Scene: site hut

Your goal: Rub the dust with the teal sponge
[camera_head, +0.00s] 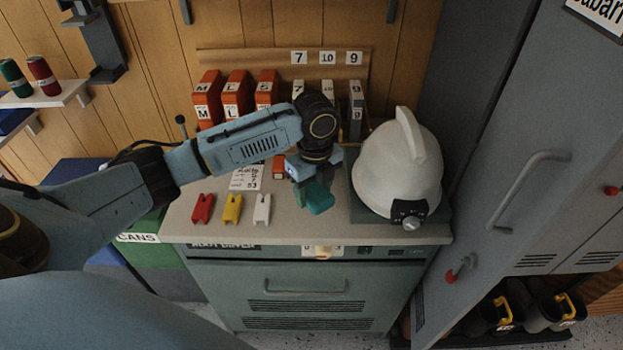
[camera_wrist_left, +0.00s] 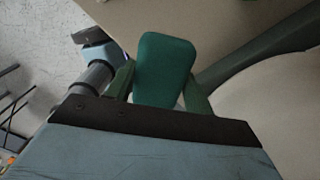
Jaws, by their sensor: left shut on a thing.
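The teal sponge (camera_head: 319,198) is held in my left gripper (camera_head: 303,190), low over the front middle of the counter top (camera_head: 290,228). In the left wrist view the sponge (camera_wrist_left: 164,68) sits between the two green fingers of my left gripper (camera_wrist_left: 160,90), which is shut on it. I cannot tell whether the sponge touches the counter. I make out no dust on the counter; the gripper and arm hide part of it. My right gripper is not in view.
A white helmet (camera_head: 398,165) stands right of the gripper. Red, yellow (camera_head: 232,208) and white clips lie to its left. Orange boxes (camera_head: 237,95) and numbered grey binders stand behind. A grey locker (camera_head: 530,150) rises at the right. The counter's front strip is clear.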

